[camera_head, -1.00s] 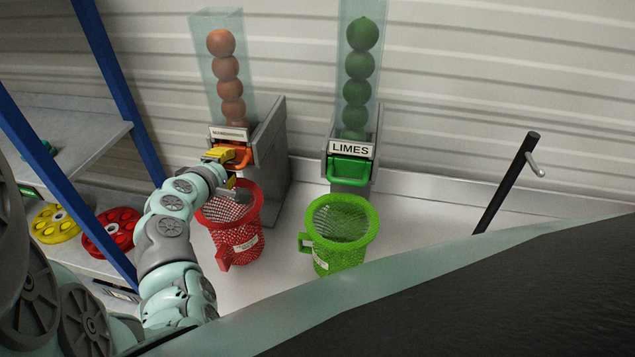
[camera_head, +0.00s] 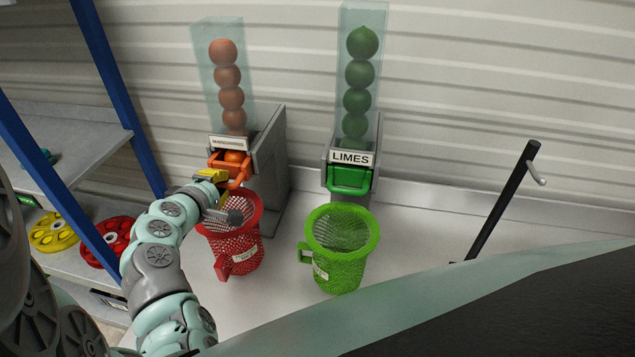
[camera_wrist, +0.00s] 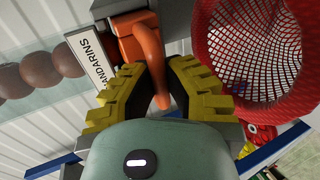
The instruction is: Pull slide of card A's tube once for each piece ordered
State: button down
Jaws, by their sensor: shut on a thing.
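The mandarins tube (camera_head: 230,90) is clear and holds a column of orange fruit; the wrist view shows its sign (camera_wrist: 97,62) reading "MANDARINS". Its orange slide (camera_head: 222,168) sticks out at the tube's foot, with one orange fruit (camera_head: 236,156) showing in it. My gripper (camera_head: 216,184) has its yellow fingers shut on the slide's orange handle (camera_wrist: 150,55). The limes tube (camera_head: 358,90) holds a column of green fruit, and its green slide (camera_head: 348,179) is pushed in. I cannot make out any card A.
A red net basket (camera_head: 238,250) stands below the mandarins slide, and a green net basket (camera_head: 343,262) below the limes slide. Yellow (camera_head: 53,232) and red (camera_head: 108,240) wheels lie on the left shelf. A black post (camera_head: 500,205) stands at right.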

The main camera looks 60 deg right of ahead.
aim_at(228, 169)
jog(key=s+a+b, duration=0.2)
jog(key=a, duration=0.5)
jog(key=shift+s+b, duration=0.4)
jog(key=shift+d, duration=0.1)
dwell(0.6)
jog(key=shift+w+d+r+p, duration=0.1)
jog(key=shift+w+d+p, duration=0.5)
jog(key=shift+d, duration=1.2)
jog(key=shift+w+d+r+p, duration=0.1)
jog(key=shift+w+d+p, duration=0.2)
jog(key=shift+w+d, duration=1)
jog(key=shift+w+d+r+p, duration=0.1)
jog(key=shift+w+d+p, duration=0.25)
jog(key=shift+d, duration=1.9)
jog(key=c, duration=1.7)
grip_release()
jog(key=shift+o, duration=0.8)
jog(key=o, duration=0.6)
jog(key=shift+f, duration=0.2)
